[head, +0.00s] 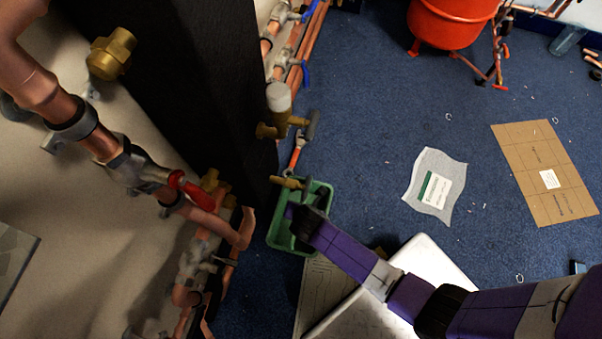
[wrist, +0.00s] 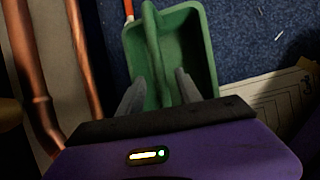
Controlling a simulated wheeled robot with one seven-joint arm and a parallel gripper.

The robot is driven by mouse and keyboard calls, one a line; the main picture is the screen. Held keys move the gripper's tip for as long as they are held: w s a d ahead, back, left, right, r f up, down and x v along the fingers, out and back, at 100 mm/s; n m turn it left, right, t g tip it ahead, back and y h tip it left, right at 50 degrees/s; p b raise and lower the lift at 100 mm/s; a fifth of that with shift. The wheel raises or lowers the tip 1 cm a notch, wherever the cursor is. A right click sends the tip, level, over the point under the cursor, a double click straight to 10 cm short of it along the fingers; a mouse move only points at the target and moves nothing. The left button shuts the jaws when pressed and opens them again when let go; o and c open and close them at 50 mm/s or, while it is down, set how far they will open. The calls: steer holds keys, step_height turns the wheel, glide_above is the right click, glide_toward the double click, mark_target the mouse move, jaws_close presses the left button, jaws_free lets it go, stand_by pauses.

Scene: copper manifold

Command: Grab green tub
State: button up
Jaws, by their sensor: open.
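The green tub (head: 277,237) stands on the blue carpet beside the copper pipes in the head view. My purple arm reaches over it from the lower right, and my gripper (head: 297,207) covers part of the tub. In the wrist view the tub (wrist: 198,50) has a raised green handle or divider (wrist: 152,50) running along its middle. My gripper (wrist: 158,82) is open there, with one grey finger on each side of that green bar. I cannot tell whether the fingers touch it. The tub's near end is hidden behind my gripper.
Copper pipes (wrist: 78,55) run close along the tub's left. A white box or lid (head: 440,258) and a paper sheet (wrist: 275,100) lie to its right. A dark column (head: 190,90) stands behind. Open carpet (head: 370,120) lies farther right.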

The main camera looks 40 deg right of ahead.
steer(key=b+x, duration=0.4)
steer(key=x, duration=0.2)
steer(key=shift+f, duration=0.35)
steer(key=shift+s+a+r, duration=0.1)
jaws_close()
stand_by(1.0)
